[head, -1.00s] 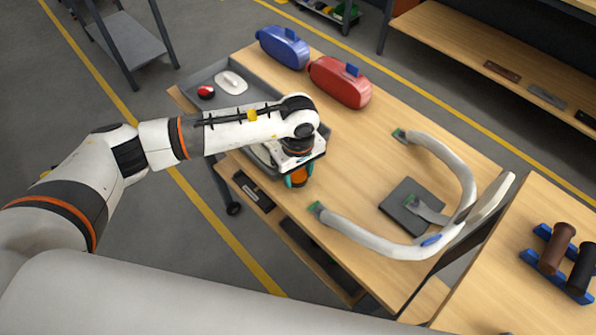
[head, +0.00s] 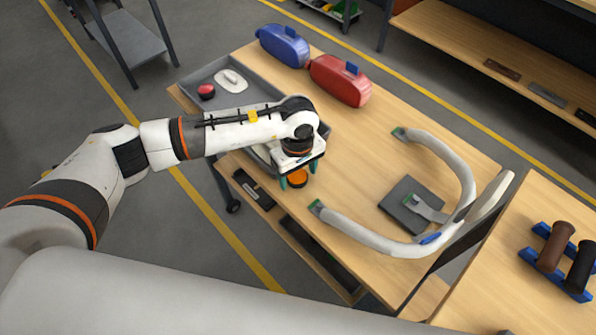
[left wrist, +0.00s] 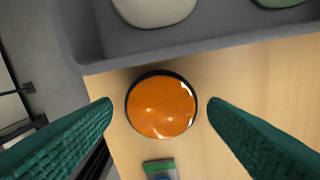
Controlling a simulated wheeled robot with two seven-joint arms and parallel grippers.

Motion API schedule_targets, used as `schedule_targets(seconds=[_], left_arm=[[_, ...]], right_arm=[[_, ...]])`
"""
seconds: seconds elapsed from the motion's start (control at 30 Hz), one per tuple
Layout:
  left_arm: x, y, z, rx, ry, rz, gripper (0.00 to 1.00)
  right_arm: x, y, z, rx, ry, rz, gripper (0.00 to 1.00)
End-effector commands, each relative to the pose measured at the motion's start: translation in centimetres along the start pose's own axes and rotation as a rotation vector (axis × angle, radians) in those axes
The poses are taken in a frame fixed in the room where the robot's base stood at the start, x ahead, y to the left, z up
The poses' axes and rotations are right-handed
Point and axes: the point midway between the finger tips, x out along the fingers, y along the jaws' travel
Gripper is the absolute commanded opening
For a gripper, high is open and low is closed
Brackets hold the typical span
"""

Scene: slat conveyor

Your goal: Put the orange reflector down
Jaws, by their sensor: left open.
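The orange reflector (head: 298,178) is a round disc with a black rim. It lies on the wooden table, just outside the near edge of the grey tray. It also shows in the left wrist view (left wrist: 161,105), flat on the wood. My left gripper (head: 295,182) is above it with its teal fingers open. In the left wrist view the fingers (left wrist: 158,108) stand on both sides of the reflector, with a gap on each side. My right gripper is not in view.
The grey tray (head: 185,82) holds a red-and-black piece (head: 206,91) and a white piece (head: 230,79). Blue (head: 283,46) and red (head: 340,81) cases stand at the back. A grey curved frame (head: 455,165) and dark plate (head: 400,208) lie to the right. The table's near edge is close.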

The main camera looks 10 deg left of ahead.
Motion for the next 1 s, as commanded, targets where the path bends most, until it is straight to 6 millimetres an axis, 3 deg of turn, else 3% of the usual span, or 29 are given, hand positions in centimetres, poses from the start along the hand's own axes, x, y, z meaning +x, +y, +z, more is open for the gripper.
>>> schedule_targets(seconds=[0.5,0.7,1.0], left_arm=[[-9.9,-0.1,0.1,0.002,-0.004,-0.006,0.68],[-11.6,-0.1,0.0,0.001,-0.001,-0.004,0.68],[-11.7,-0.1,0.0,0.001,-0.001,-0.003,0.68]], right_arm=[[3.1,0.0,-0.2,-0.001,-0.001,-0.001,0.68],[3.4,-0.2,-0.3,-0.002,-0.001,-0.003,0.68],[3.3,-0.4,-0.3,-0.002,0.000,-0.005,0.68]])
